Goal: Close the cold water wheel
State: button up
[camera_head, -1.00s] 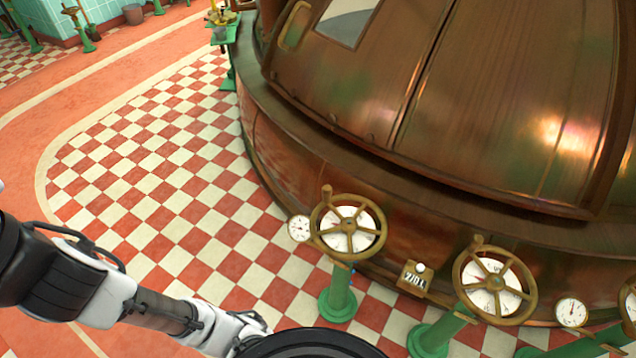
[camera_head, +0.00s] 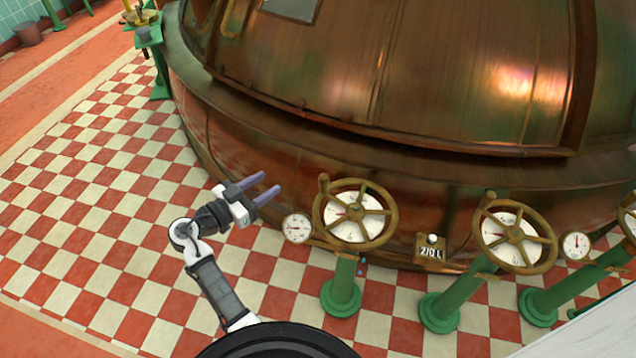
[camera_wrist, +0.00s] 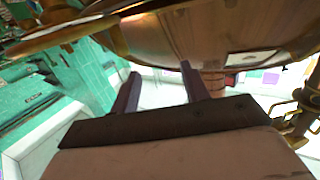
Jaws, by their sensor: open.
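Brass valve wheels with a knob on the rim stand on green posts before the copper kettle. The nearest wheel (camera_head: 386,214) is left of the middle post row, with a white dial behind its spokes. A second wheel (camera_head: 540,238) stands to its right. I cannot read which one is cold water. My gripper (camera_head: 268,186) is open and empty, up and left of the nearest wheel and apart from it. Its two fingers also show in the wrist view (camera_wrist: 158,92), with nothing between them.
The large copper kettle (camera_head: 460,100) fills the back. A small gauge (camera_head: 298,228) sits left of the nearest wheel, and a numbered counter box (camera_head: 431,252) sits to its right. Another gauge (camera_head: 576,245) is further right. The checkered floor (camera_head: 100,200) at left is clear.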

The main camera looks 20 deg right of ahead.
aim_at(330, 187)
jog(key=s+d+f+m+g+h, duration=0.2)
jog(key=s+d+m+g, duration=0.1)
jog(key=s+d, duration=0.15)
jog(key=p+x, duration=0.1)
jog(key=x, duration=0.3)
jog(key=p+x, duration=0.1)
jog(key=x, duration=0.3)
jog(key=p+x, duration=0.1)
jog(key=x, duration=0.4)
jog(key=shift+w+f, duration=0.25)
grip_shut()
